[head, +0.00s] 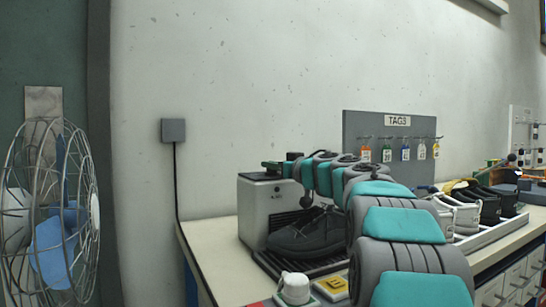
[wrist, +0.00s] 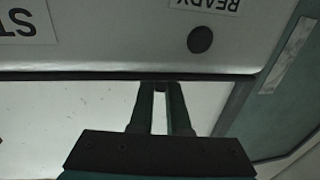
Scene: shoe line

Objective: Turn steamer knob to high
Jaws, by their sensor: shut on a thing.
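The steamer (head: 262,208) is a grey box on the workbench, with a black shoe (head: 305,235) lying on the rack in front of it. My gripper (wrist: 160,90) is at the steamer's top, reached by my arm from the right. In the wrist view its two dark fingers meet the edge of the steamer's pale panel (wrist: 110,45), shut on a small dark piece, the knob, mostly hidden between the tips. The knob's setting cannot be read. The panel shows an upside-down READY label (wrist: 205,3) and a dark round spot (wrist: 200,39).
A caged fan (head: 50,220) stands at the left. A white cup (head: 293,288) and a yellow block (head: 333,287) are at the bench's front. A TAGS board (head: 365,130) and a tray of shoes (head: 490,230) are to the right. The wall above the steamer is clear.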

